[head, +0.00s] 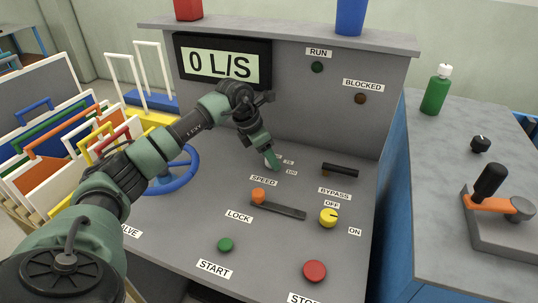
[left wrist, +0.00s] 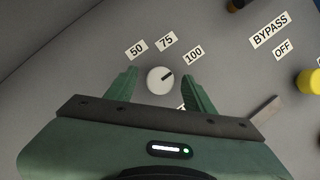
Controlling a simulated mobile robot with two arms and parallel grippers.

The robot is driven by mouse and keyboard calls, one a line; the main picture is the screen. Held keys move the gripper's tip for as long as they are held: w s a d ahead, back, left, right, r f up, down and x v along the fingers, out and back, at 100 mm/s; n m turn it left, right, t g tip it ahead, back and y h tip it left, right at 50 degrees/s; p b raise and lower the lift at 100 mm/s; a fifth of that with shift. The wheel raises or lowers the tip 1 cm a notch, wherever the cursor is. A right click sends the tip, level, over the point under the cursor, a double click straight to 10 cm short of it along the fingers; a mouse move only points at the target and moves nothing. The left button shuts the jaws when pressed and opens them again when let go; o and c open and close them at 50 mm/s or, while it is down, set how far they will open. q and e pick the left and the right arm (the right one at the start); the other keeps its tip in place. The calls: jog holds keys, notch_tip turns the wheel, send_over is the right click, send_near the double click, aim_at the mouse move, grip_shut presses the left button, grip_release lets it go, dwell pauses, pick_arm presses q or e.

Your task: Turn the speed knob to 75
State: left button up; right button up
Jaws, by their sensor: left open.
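The speed knob (left wrist: 160,81) is a round white dial with a dark pointer mark. In the left wrist view the mark points up and right, roughly toward the 100 label (left wrist: 193,54). The 75 label (left wrist: 167,42) and the 50 label (left wrist: 136,50) stand above the knob. My left gripper (left wrist: 160,75) is open, with one finger on each side of the knob and a visible gap on both sides. In the head view my left gripper (head: 271,160) reaches down to the panel above the SPEED label (head: 263,181) and mostly hides the knob. My right gripper is not in view.
The display (head: 221,65) reads 0 L/S. Green (head: 225,245) and red (head: 315,271) buttons sit at the front. A blue wheel (head: 178,180) is left.

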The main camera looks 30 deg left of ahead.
pick_arm(q)
jog(key=shift+c, duration=0.2)
grip_shut()
jog(key=n+y, duration=0.1)
jog(key=n, duration=0.2)
jog(key=shift+d+t, duration=0.1)
jog(key=shift+t, duration=0.2)
jog(key=n+y+b, duration=0.1)
jog(key=n+y, duration=0.1)
jog(key=n, duration=0.3)
jog(key=shift+d+n, duration=0.1)
jog(key=shift+n, duration=0.2)
jog(key=shift+r, duration=0.1)
jog(key=shift+o, duration=0.2)
grip_release()
